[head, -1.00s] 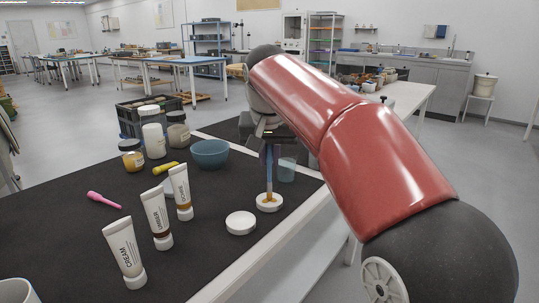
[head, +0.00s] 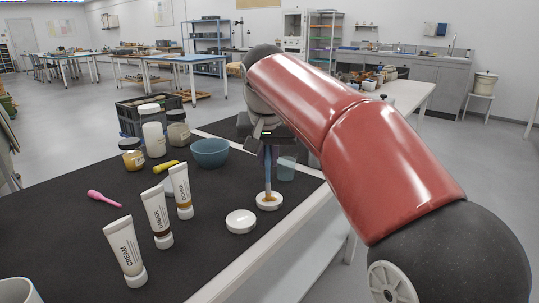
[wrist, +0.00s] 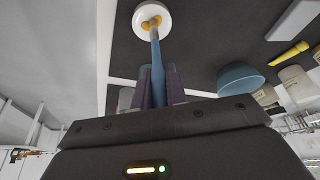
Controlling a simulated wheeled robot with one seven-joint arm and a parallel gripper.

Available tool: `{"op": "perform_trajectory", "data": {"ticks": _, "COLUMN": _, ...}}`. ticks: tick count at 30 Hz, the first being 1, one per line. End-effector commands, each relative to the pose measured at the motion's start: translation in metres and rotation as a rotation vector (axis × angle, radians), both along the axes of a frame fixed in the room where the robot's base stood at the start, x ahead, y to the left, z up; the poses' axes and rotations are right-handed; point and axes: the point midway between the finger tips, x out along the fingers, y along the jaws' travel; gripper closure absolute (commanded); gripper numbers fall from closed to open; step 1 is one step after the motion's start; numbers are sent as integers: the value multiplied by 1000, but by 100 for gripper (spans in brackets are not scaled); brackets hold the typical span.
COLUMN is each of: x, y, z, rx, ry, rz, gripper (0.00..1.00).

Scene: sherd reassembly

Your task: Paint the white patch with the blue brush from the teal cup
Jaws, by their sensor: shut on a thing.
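My gripper (head: 266,150) is shut on the blue brush (head: 267,176), which also shows between the fingers in the wrist view (wrist: 156,60). The brush points down, nearly upright. Its tip is at the ochre paint in a small round white dish (head: 269,206); the dish also shows in the wrist view (wrist: 140,14). The bristle end is too small to tell whether it is loaded. A translucent teal cup (head: 287,169) stands just right of and behind the brush. I cannot pick out a white patch in either view.
A white round lid (head: 240,221) lies left of the dish. Several paint tubes (head: 157,212), a blue bowl (head: 210,153), jars (head: 152,135) and a dark crate (head: 135,118) stand to the left. The table's front edge (head: 290,225) runs close by the dish.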

Motion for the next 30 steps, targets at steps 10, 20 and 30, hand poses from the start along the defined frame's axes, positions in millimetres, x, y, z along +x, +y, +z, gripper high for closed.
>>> {"op": "perform_trajectory", "data": {"ticks": 10, "x": 0, "y": 1, "z": 13, "rx": 0, "ry": 4, "rz": 1, "gripper": 100}}
{"op": "perform_trajectory", "data": {"ticks": 20, "x": 1, "y": 0, "z": 37, "rx": 0, "ry": 1, "rz": 0, "gripper": 100}}
{"op": "perform_trajectory", "data": {"ticks": 30, "x": 0, "y": 0, "z": 49, "rx": -1, "ry": 3, "rz": 0, "gripper": 100}}
